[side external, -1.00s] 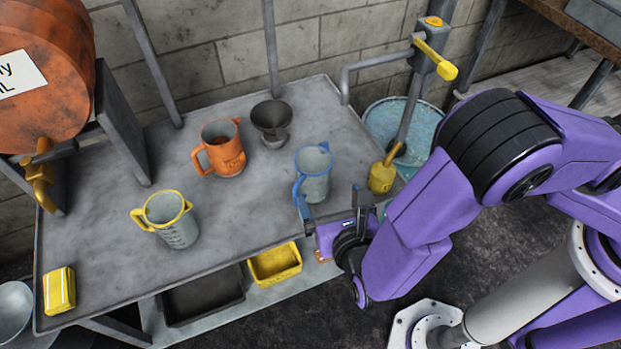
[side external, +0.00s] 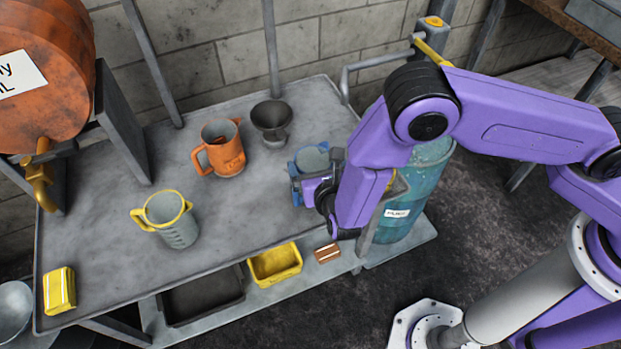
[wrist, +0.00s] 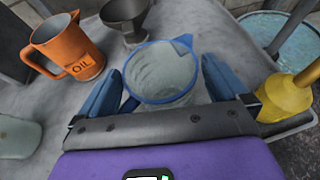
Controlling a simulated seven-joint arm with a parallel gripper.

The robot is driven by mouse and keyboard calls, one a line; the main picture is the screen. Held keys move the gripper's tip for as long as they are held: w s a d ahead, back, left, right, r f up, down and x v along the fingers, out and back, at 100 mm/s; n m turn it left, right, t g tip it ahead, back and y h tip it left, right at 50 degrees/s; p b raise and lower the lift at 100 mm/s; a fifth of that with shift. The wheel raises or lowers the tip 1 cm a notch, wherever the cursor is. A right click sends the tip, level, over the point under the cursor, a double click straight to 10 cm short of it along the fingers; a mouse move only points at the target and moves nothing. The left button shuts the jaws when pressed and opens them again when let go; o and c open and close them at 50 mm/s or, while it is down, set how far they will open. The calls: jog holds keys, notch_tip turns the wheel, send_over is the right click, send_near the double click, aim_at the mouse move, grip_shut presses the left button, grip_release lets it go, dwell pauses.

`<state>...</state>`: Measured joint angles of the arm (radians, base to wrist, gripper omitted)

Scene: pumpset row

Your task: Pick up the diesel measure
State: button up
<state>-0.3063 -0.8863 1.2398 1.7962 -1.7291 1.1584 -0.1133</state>
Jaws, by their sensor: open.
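A grey measure with a blue rim and handle (side external: 312,157) stands upright on the grey metal bench. In the wrist view, its open mouth (wrist: 163,75) lies between the two blue fingers of my gripper (wrist: 160,66). My gripper (side external: 314,177) is open around this measure, one finger on each side; I cannot tell whether they touch it. An orange measure (side external: 224,155) marked OIL stands farther left. A grey measure with a yellow rim and handle (side external: 172,220) stands at the left front. No diesel label can be read on any measure.
A dark funnel (side external: 272,122) stands behind the blue-rimmed measure. A yellow oil can (wrist: 288,98) is close to its right, with a blue-green drum (side external: 405,215) beyond. A yellow tray (side external: 275,264) and brown block (side external: 327,253) lie below the front edge. The bench middle is clear.

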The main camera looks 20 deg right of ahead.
jog(key=shift+x, duration=0.85)
jog(key=c, duration=1)
jog(key=shift+c, duration=0.5)
jog(key=shift+r, duration=0.15)
